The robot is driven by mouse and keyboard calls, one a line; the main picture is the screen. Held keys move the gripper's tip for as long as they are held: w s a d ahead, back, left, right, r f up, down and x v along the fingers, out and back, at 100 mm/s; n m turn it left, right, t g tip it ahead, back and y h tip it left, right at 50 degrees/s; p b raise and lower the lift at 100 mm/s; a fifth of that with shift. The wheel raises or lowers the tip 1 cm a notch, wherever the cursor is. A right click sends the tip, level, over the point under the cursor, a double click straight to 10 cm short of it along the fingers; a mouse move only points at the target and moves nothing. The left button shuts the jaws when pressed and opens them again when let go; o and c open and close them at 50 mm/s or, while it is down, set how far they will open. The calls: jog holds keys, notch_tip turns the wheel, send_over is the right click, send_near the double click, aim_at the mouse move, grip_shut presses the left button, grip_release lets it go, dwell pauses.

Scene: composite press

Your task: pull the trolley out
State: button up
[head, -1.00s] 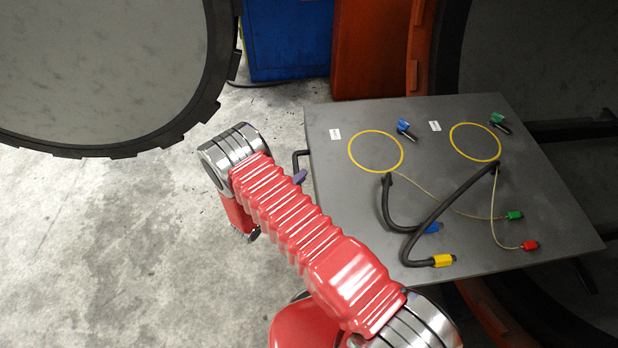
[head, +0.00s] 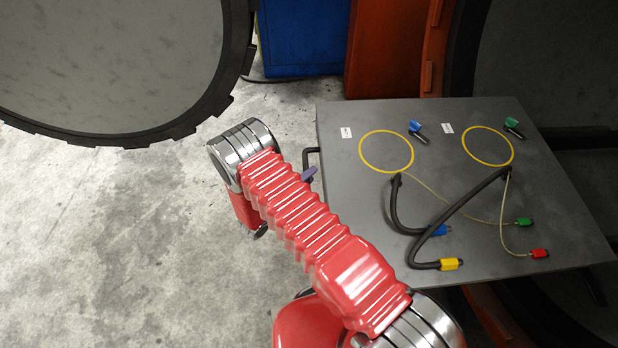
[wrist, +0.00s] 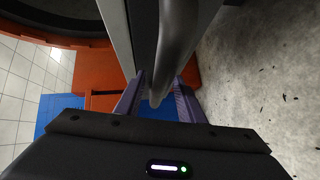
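The trolley (head: 345,205) is a dark grey flat top with two yellow rings, standing at the right in the head view. A dark bent handle (head: 308,154) sticks out from its left edge; its bar (wrist: 172,50) runs down the middle of the wrist view. My gripper is at this handle: a purple finger (head: 309,174) shows beside it in the head view. In the wrist view my gripper (wrist: 160,95) has its two purple fingers apart, one on each side of the bar. Gaps seem to show beside the bar, so it looks open around the handle.
Black cables with blue and yellow (head: 451,264) plugs, and thin wires with green and red (head: 540,253) plugs, lie on the trolley top. A large round dark-rimmed plate (head: 110,65) is at upper left. Blue (head: 300,40) and orange cabinets stand behind. Concrete floor (head: 130,230) at left is clear.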

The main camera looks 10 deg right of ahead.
jog(key=v, duration=1.3)
jog(key=shift+s, duration=0.2)
